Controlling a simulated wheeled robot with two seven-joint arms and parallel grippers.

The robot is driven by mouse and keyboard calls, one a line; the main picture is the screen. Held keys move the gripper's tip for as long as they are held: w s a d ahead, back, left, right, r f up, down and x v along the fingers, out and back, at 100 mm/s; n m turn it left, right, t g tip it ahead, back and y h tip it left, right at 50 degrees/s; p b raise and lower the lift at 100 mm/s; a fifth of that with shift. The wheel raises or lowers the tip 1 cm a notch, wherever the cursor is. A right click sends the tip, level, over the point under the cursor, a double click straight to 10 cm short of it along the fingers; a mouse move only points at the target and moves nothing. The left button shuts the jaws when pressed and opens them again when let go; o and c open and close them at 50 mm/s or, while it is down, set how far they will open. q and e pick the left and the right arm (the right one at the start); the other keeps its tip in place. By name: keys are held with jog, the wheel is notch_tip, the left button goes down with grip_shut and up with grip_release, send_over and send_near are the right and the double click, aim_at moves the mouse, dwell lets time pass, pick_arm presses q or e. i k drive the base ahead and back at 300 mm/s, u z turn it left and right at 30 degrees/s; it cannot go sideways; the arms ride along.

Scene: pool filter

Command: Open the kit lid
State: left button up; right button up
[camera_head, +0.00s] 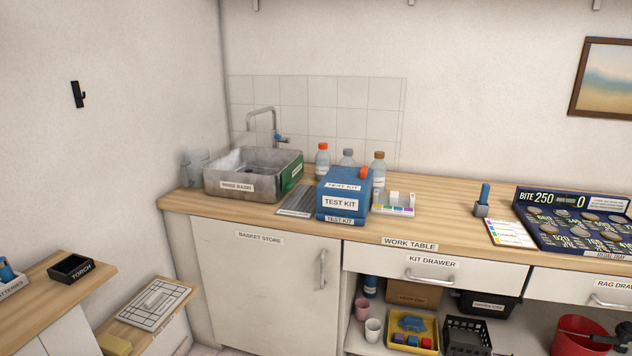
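The blue test kit (343,196) stands on the wooden work table, right of the sink. It is a box with white TEST KIT labels on its top, front and lower edge. Its lid appears closed. A small orange-red piece shows at the top right of the kit; I cannot tell whether it belongs to the lid or to something behind. Neither of my grippers is in view.
The rinse basin (230,186) stands left of the kit, with a grey drain strip (297,201) between. Several bottles (378,168) stand behind. A white tray (398,208) with coloured labels sits close at the right.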

aim_at(344, 191)
jog(key=u, duration=0.35)
jog(key=k, duration=0.7)
jog(key=z, duration=0.9)
jog(key=i, duration=2.2)
jog(key=u, duration=1)
